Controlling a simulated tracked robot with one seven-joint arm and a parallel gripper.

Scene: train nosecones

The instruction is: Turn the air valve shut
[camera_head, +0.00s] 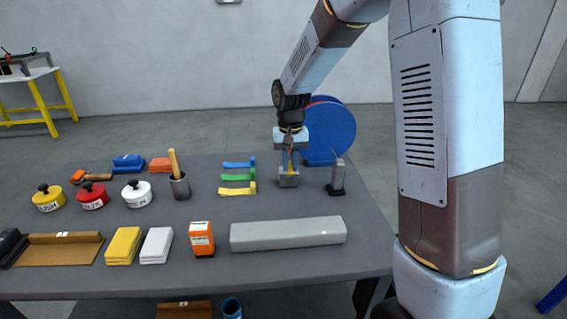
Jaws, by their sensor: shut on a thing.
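The air valve (289,181) appears to be the small grey block standing on the dark table, towards its back right. A thin yellow-orange piece, which looks like its handle (291,162), rises above the block. My gripper (290,160) points straight down over the valve and is shut on this handle. The fingers hide much of the handle, so its exact angle cannot be told.
A blue round reel (329,131) stands behind my gripper. A dark upright tool on a base (337,178) is close on the right. Blue, green and yellow strips (238,177) lie to the left. A long grey bar (288,233) lies in front.

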